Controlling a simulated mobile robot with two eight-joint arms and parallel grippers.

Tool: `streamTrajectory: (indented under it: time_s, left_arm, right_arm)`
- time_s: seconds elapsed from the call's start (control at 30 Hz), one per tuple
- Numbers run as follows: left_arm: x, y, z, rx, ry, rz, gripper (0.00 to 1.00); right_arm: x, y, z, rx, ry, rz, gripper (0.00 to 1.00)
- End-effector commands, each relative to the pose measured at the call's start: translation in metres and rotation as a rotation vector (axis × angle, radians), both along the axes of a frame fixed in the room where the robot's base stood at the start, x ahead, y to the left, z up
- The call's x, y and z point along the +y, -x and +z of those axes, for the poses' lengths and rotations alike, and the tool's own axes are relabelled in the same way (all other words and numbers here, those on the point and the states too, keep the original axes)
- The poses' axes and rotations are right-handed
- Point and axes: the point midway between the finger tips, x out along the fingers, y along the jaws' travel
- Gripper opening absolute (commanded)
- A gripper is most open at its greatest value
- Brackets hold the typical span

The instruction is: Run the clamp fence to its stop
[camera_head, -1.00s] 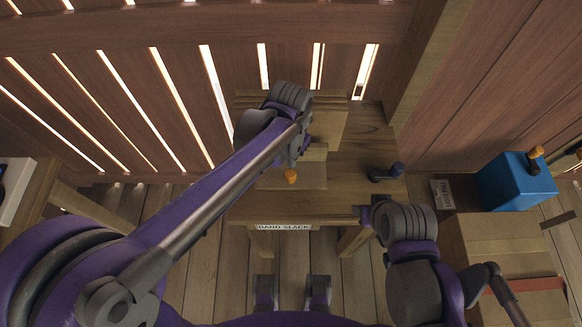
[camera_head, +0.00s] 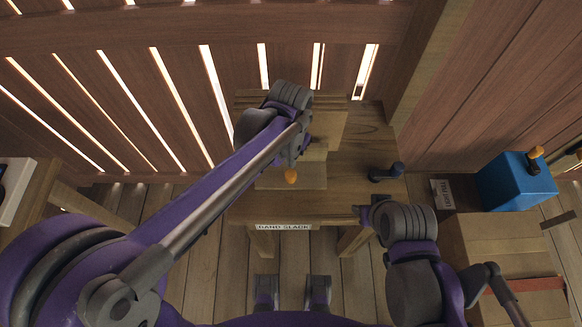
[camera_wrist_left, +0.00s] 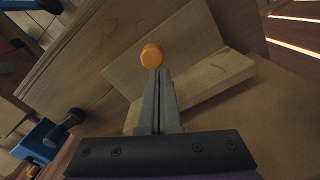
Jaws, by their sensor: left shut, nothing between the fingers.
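An orange knob (camera_head: 291,177) shows at the front of the wooden fixture on the workbench (camera_head: 350,195). In the left wrist view the knob (camera_wrist_left: 151,56) sits just beyond my left fingertips. A pale wooden bar (camera_wrist_left: 218,78) crosses a flat board (camera_wrist_left: 190,38) there; I cannot tell which piece is the clamp fence. My left gripper (camera_wrist_left: 157,72) is shut and empty, its tips at the knob; I cannot tell whether they touch it. In the head view my left wrist hides much of the fixture. My right gripper (camera_head: 369,213) is at the bench's front right edge, its jaws unclear.
A dark-knobbed handle (camera_head: 386,172) stands on the right of the bench. A label reading "HAND SLACK" (camera_head: 284,226) is on its front edge. A blue box (camera_head: 515,182) with an orange-topped lever and a cardboard box (camera_head: 500,240) stand at right. A slatted wall (camera_head: 180,100) rises behind.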

Motion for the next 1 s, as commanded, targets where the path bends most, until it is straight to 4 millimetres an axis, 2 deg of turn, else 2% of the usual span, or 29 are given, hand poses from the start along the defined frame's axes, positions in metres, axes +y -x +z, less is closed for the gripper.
streamTrajectory:
  time_s: [1.0]
  left_arm:
    - [0.0, -0.031, 0.0, -0.001, 0.0, 0.0, 0.0]
  right_arm:
    - [0.0, 0.0, 0.0, 0.0, 0.0, 0.0, 0.5]
